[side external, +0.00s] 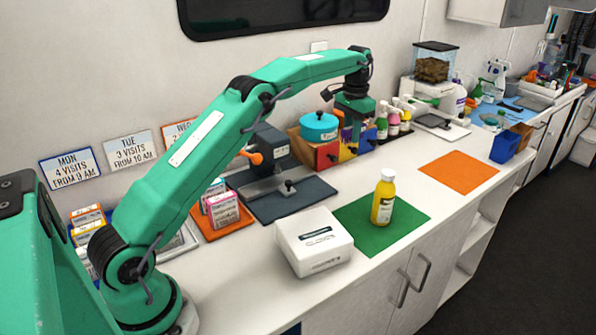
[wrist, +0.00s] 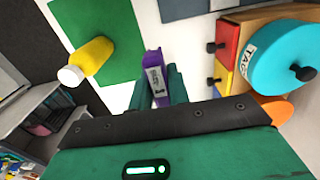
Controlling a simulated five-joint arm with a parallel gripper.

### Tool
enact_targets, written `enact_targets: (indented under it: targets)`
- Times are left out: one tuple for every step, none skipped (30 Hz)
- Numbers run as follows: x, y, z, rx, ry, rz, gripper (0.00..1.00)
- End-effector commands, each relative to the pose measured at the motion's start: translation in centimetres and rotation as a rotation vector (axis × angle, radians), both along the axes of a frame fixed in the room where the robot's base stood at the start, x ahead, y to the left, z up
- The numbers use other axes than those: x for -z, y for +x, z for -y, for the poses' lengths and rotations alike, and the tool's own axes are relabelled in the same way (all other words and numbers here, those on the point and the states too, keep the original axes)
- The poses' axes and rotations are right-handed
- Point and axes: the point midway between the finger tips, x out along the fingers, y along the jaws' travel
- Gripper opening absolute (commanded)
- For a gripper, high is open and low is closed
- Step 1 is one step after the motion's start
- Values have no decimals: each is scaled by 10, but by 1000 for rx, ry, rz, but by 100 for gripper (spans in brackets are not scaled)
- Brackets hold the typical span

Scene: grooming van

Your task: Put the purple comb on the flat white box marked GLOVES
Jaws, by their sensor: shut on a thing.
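The purple comb (wrist: 154,70) is between the fingers of my gripper (wrist: 159,92) in the wrist view, with a pale label on its side. My gripper is shut on it. In the side view my gripper (side external: 354,132) points down in front of the small drawer box, well above and behind the green mat; the comb is hard to make out there. The flat white box (side external: 314,242) lies on the counter at the front, left of the green mat, with dark lettering too blurred to read surely. Its top is bare. It does not show in the wrist view.
A yellow bottle (side external: 383,198) stands on the green mat (side external: 352,217), close right of the white box. A dark stand (side external: 275,172) is behind the box. A teal tin (side external: 319,126) sits on coloured drawers. An orange mat (side external: 458,172) at right is empty.

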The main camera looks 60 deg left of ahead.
Motion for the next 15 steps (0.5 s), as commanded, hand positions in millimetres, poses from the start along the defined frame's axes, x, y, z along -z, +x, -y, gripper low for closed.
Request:
enact_targets:
  targets:
    - [-10,1,0,0,1,3,0]
    - [-14,1,0,0,1,3,0]
    - [-20,1,0,0,0,2,0]
    - [-25,1,0,0,1,4,0]
    - [-30,1,0,0,1,3,0]
    - [-33,0,0,0,0,2,0]
    - [-34,0,0,0,0,1,0]
    - [-35,0,0,0,0,0,0]
    - [-36,1,0,0,0,0,0]
    - [-37,1,0,0,0,1,0]
    - [-39,1,0,0,0,1,0]
    - [-40,1,0,0,0,0,0]
    - [-42,1,0,0,0,1,0]
    - [-43,1,0,0,0,1,0]
    - [-45,1,0,0,0,1,0]
